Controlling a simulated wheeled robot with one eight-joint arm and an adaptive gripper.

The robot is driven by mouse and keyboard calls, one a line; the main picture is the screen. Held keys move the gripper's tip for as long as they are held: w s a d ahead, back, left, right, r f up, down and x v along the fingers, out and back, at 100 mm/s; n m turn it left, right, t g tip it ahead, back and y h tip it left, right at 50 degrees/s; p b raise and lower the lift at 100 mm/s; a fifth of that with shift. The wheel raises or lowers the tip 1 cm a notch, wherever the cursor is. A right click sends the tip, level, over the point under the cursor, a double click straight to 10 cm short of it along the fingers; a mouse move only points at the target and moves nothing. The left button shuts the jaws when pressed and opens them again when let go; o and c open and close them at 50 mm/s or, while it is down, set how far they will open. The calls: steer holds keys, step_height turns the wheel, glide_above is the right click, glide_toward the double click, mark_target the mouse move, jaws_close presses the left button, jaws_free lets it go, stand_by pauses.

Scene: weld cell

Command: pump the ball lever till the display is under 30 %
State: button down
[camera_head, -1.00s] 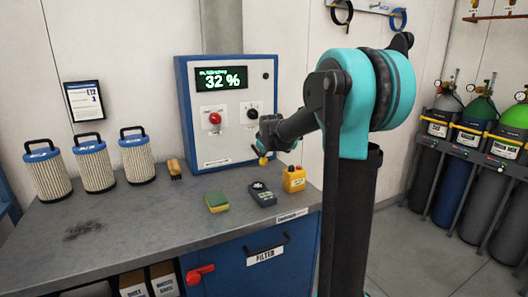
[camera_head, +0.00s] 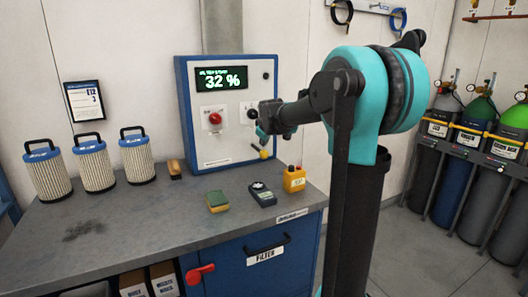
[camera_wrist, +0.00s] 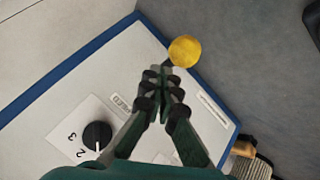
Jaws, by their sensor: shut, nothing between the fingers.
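The display (camera_head: 222,77) on the blue-framed white panel (camera_head: 228,148) reads 32 % in green. The ball lever's yellow ball (camera_head: 264,154) is at the panel's lower right. My gripper (camera_head: 263,136) is in front of the panel's right side, just above the ball in the head view. In the wrist view, my gripper (camera_wrist: 161,73) is shut and empty, its fingertips close beside the yellow ball (camera_wrist: 185,51). I cannot tell whether they touch. The lever's rod is mostly hidden.
The panel also has a red button (camera_head: 215,118) and a black knob (camera_wrist: 97,135). A green-yellow sponge (camera_head: 217,201), a dark handheld device (camera_head: 262,194) and a yellow box (camera_head: 294,179) lie on the bench. Several filters stand left.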

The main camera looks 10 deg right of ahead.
steer(key=shift+r, duration=0.1)
steer(key=shift+r, duration=2.4)
